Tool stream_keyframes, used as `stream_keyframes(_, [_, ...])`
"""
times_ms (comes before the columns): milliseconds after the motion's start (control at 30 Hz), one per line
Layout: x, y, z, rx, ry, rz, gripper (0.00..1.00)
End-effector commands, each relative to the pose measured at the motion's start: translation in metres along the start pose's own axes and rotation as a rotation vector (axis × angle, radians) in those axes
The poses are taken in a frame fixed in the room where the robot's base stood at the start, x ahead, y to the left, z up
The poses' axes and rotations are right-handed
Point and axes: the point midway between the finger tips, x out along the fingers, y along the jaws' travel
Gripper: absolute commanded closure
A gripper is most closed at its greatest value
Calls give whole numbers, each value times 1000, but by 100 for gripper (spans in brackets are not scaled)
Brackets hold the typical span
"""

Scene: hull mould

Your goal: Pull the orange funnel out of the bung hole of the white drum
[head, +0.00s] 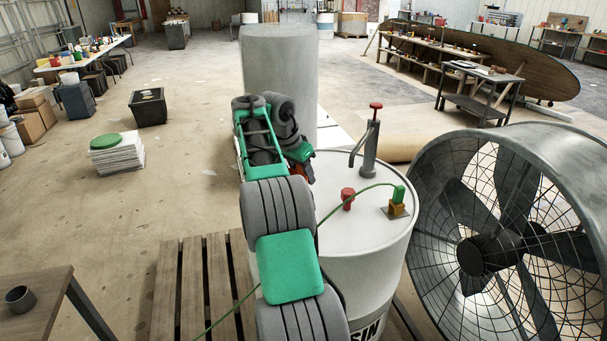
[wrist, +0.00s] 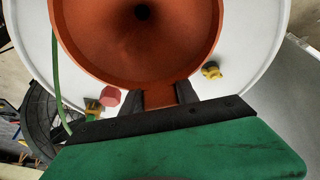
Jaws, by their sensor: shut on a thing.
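The orange funnel (wrist: 100,60) fills the upper middle of the wrist view, its wide mouth facing the camera and a dark hole at its centre. My gripper (wrist: 172,94) is shut on an orange tab at the funnel's near edge. The white drum's top (wrist: 255,70) shows behind the funnel. In the head view the white drum (head: 345,240) stands right of my arm, and my gripper (head: 300,168) is over its far left part. Only a sliver of orange shows there. The bung hole and the funnel's spout are hidden, so I cannot tell whether the spout is in the hole.
A large caged fan (head: 500,240) stands close on the right. A grey cylinder (head: 278,75) stands behind. The floor at left is largely open.

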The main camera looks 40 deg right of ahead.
Motion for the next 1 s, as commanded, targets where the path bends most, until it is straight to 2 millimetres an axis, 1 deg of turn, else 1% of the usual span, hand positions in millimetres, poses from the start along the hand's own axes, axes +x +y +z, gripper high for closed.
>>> stream_keyframes(33, [-4,0,-2,0,0,0,100])
stream_keyframes(500, [-20,1,-9,0,0,0,100])
stream_keyframes(1000, [-20,0,-8,0,0,0,100])
